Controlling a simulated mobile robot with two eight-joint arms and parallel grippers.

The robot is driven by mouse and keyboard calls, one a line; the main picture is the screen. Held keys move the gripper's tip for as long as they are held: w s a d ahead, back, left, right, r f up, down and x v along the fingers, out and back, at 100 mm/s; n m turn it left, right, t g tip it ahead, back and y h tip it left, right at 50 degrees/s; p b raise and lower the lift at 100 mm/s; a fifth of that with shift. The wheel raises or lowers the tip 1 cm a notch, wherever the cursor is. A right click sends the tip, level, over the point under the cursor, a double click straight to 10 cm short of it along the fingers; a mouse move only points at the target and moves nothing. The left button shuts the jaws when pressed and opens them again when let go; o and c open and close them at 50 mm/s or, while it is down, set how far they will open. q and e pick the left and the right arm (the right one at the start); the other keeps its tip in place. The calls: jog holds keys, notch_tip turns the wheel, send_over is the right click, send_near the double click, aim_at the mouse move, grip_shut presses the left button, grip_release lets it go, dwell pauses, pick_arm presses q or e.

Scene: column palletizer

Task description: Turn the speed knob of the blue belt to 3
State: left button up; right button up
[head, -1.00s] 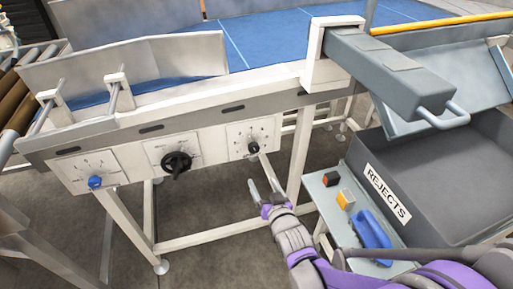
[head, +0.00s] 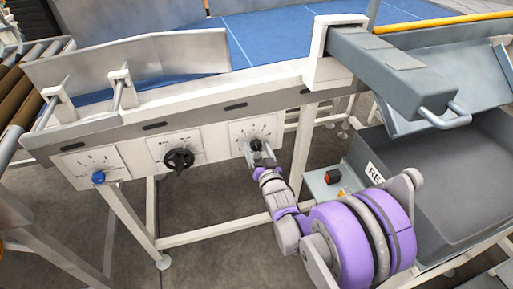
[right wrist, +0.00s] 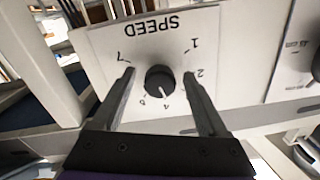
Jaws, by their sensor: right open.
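The speed knob (head: 256,145) is a small black knob on a white panel at the right end of the belt's front rail. In the right wrist view the black knob (right wrist: 160,81) sits upside down under the word SPEED, ringed by numbers. Its pale pointer mark appears to point near the 4; the 3 is hidden, apparently behind a finger. My right gripper (head: 254,158) is at this panel. In the wrist view its open fingers (right wrist: 158,76) stand on both sides of the knob, with gaps visible. The blue belt (head: 275,42) lies behind the rail. My left gripper is out of view.
A larger black knob (head: 178,161) and a blue knob (head: 98,178) sit on panels to the left. A grey rejects bin (head: 435,195) and a shelf with a red-topped black switch (head: 332,177) are at right. Floor below the rail is open.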

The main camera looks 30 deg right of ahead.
jog(key=shift+w, duration=0.3)
grip_shut()
jog(key=n+b, duration=0.1)
jog(key=n, duration=0.2)
jog(key=shift+d+f, duration=0.1)
jog(key=shift+n, duration=1.1)
grip_release()
jog(key=shift+s, duration=0.1)
